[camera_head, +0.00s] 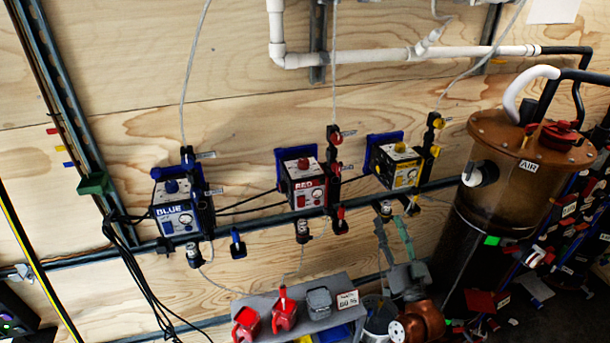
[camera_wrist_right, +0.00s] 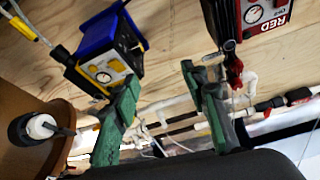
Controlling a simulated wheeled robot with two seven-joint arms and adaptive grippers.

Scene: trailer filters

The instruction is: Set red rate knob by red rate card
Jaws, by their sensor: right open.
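The red pump box (camera_head: 308,185) is mounted on the plywood wall, between the blue and yellow ones. Its red rate knob (camera_head: 303,163) sits on top; its setting is too small to read. In the right wrist view the red box (camera_wrist_right: 268,20) is cut off at the top right, and its knob is out of frame. A small white card (camera_head: 347,299) with red lettering stands at the shelf's right end; its number is not clear. My right gripper (camera_head: 389,224) is open and empty, with green fingers, below the yellow box and right of the red box. It also shows in the wrist view (camera_wrist_right: 158,76).
The blue pump box (camera_head: 178,215) and yellow pump box (camera_head: 403,172) flank the red one. Tubes, valves and a metal rail (camera_head: 265,224) run beside and below them. A grey shelf (camera_head: 262,300) holds red jugs. A brown-lidded tank (camera_head: 525,145) stands at the right.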

